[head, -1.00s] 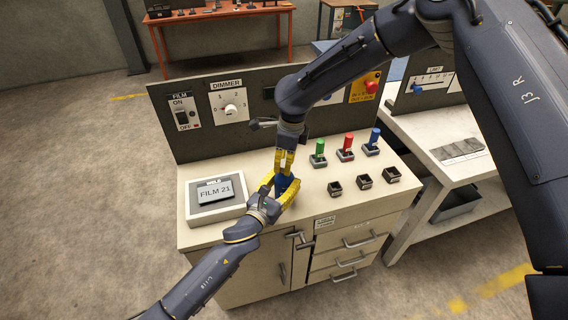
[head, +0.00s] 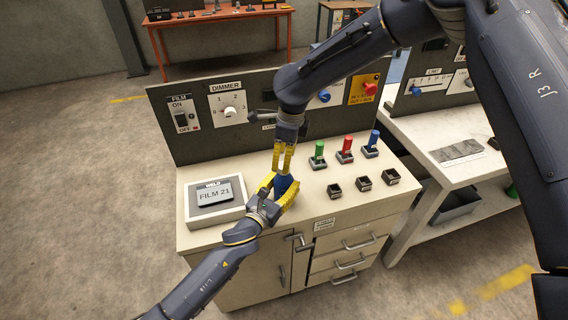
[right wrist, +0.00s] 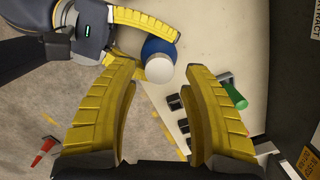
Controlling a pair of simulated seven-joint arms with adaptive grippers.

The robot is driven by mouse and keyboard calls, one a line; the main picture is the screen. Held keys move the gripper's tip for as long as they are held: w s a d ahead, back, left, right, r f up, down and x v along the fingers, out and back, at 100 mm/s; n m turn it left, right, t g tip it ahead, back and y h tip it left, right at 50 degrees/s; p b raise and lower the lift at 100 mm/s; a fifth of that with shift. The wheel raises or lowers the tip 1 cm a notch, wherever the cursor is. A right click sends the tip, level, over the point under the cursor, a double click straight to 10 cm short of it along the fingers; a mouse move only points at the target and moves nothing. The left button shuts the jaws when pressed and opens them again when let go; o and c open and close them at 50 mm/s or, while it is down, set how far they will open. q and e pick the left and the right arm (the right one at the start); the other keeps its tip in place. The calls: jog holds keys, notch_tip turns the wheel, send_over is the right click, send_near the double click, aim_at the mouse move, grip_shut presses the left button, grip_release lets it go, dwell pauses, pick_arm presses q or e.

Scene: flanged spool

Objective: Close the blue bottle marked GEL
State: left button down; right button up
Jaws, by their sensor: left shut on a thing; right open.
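The blue bottle (head: 284,185) stands on the light worktop near its front edge, mostly hidden by my left gripper (head: 279,187), which is shut on it. In the right wrist view the bottle shows as a blue round body (right wrist: 158,50) with a round white top (right wrist: 160,69). I cannot tell whether this white part is a cap or how it is seated. The GEL mark is not visible. My right gripper (head: 283,168) is right above the bottle, pointing down. In the right wrist view its fingers are open (right wrist: 160,80), with the white top just beyond the gap.
A display box reading FILM 21 (head: 215,196) lies left of the bottle. Green (head: 319,151), red (head: 346,148) and blue (head: 372,141) handles stand at the right, with small dark square sockets (head: 363,182) in front. A control panel (head: 215,140) rises behind.

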jog(key=shift+r, duration=0.75)
jog(key=shift+o, duration=0.5)
